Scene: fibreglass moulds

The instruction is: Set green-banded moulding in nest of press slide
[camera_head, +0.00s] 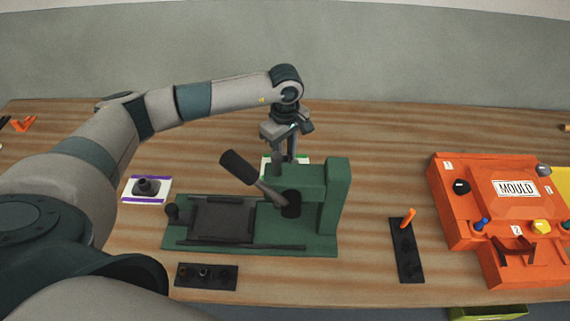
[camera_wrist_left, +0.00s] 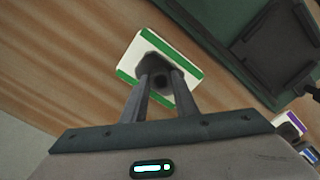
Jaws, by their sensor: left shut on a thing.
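The green-banded moulding (camera_wrist_left: 156,61) is a dark round piece with a hole, at the middle of a white card with green bands (camera_wrist_left: 129,51). In the head view the card (camera_head: 304,160) shows only in part behind the green press (camera_head: 325,205). My left gripper (camera_head: 285,160) points down behind the press and is shut on the moulding; its fingers (camera_wrist_left: 161,84) reach it in the wrist view. Whether the moulding touches the card cannot be told. The press slide (camera_head: 222,218) is a dark plate on the green base, left of the press column. My right gripper is out of view.
The press lever (camera_head: 240,167) leans up left, near my left gripper. A purple-banded card (camera_head: 129,195) with a dark moulding lies left. Black strips (camera_head: 219,283) (camera_head: 411,270) lie in front and right. An orange mould box (camera_head: 450,200) stands at right.

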